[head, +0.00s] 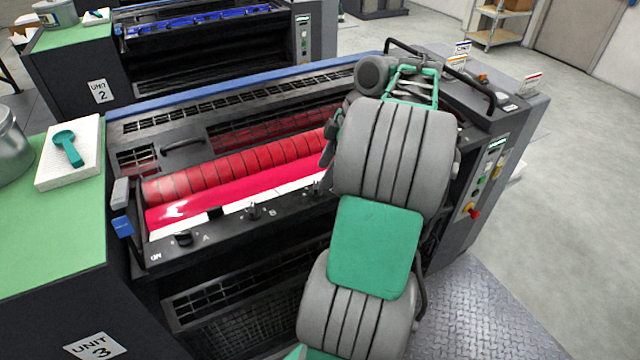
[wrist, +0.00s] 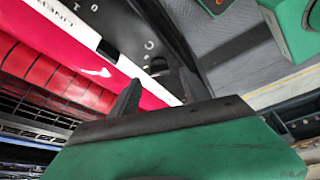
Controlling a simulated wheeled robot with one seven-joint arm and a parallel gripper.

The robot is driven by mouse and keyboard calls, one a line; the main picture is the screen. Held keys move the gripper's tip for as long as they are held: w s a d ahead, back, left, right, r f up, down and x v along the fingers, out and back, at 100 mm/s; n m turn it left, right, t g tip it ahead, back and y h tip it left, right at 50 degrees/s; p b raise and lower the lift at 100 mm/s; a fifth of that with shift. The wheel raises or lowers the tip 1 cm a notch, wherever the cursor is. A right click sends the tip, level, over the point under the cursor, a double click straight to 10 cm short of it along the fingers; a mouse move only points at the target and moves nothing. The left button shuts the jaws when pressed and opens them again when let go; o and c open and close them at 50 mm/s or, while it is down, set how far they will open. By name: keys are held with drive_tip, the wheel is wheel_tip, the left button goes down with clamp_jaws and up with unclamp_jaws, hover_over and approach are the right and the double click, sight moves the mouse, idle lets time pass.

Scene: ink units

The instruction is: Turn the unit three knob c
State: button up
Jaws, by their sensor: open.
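The unit three press (head: 150,262) is the near machine, with a red roller along its ink trough. On its front rail stand dark knob A (head: 183,238) and knob B (head: 253,210). A third dark knob (head: 316,187) shows beside my arm, its letter hidden there. In the wrist view the letter C is readable on the black rail, with a small dark knob (wrist: 158,65) beside it. My gripper (wrist: 156,88) is open, its dark fingers pointing towards the rail near that knob. I cannot tell whether they touch it.
A green-topped cabinet (head: 50,245) with a white tray (head: 90,165) and a teal scoop (head: 68,147) stands at left. Another press, unit two (head: 70,75), stands behind. A control panel (head: 490,170) with a red button is at right. Grey floor (head: 580,160) is open beyond it.

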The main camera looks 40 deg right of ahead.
sight(320, 190)
drive_tip(key=b+x, duration=0.1)
drive_tip(key=x, duration=0.3)
clamp_jaws()
idle(0.5)
